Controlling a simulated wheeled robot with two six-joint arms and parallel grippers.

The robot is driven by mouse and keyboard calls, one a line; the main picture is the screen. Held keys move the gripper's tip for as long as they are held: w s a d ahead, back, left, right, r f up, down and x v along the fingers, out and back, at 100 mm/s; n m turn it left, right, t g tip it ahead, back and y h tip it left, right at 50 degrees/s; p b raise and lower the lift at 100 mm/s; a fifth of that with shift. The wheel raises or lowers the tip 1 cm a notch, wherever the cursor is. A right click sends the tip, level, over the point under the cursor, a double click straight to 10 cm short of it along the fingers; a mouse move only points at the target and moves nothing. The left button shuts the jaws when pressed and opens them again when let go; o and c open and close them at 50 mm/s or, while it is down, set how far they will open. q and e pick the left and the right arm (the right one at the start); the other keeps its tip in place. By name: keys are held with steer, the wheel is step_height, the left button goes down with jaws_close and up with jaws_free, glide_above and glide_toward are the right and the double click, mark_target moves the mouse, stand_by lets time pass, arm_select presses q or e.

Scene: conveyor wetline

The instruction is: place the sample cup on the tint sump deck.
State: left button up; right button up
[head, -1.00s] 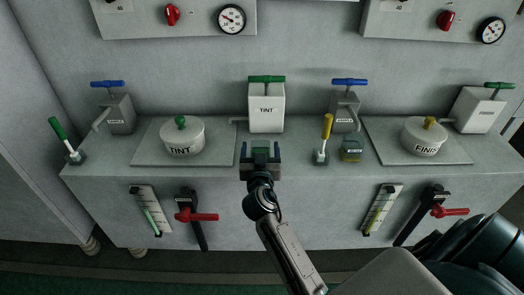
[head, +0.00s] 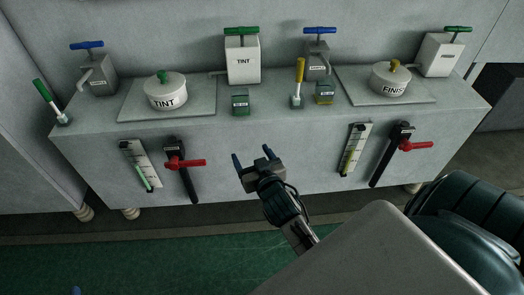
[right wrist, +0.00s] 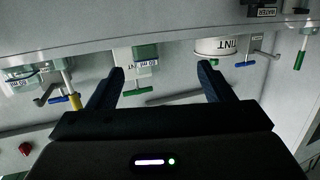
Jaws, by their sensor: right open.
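A small green sample cup (head: 240,105) with a pale label stands upright on the grey deck (head: 200,122). It is right of the TINT pot's plate and in front of the TINT box. It also shows upside down in the right wrist view (right wrist: 147,68), beyond my fingertips. My right gripper (head: 252,157) is open and empty, in front of the deck and apart from the cup. A second cup (head: 325,93), with a yellowish-green body, stands farther right by the yellow-handled tool. Only a blue tip of what looks like my left gripper (head: 76,291) shows at the bottom edge.
The lidded TINT pot (head: 166,95) stands left of the cup, and the TINT box (head: 243,62) with a green tap behind it. Red-handled valves (head: 190,163) and gauges (head: 141,166) stick out from the front face. The green floor (head: 180,250) in front is clear.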

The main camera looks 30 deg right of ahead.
steer(key=s+a+r+n+y, duration=0.1)
steer(key=s+a+y, duration=0.1)
steer(key=s, duration=0.4)
steer(key=s+a+r+n+y, duration=0.1)
steer(key=s+a+y, duration=0.1)
steer(key=s, duration=0.4)
steer(key=shift+s+a+r+y, duration=0.15)
steer(key=shift+s+a+y, duration=0.15)
steer(key=shift+a+y, duration=0.1)
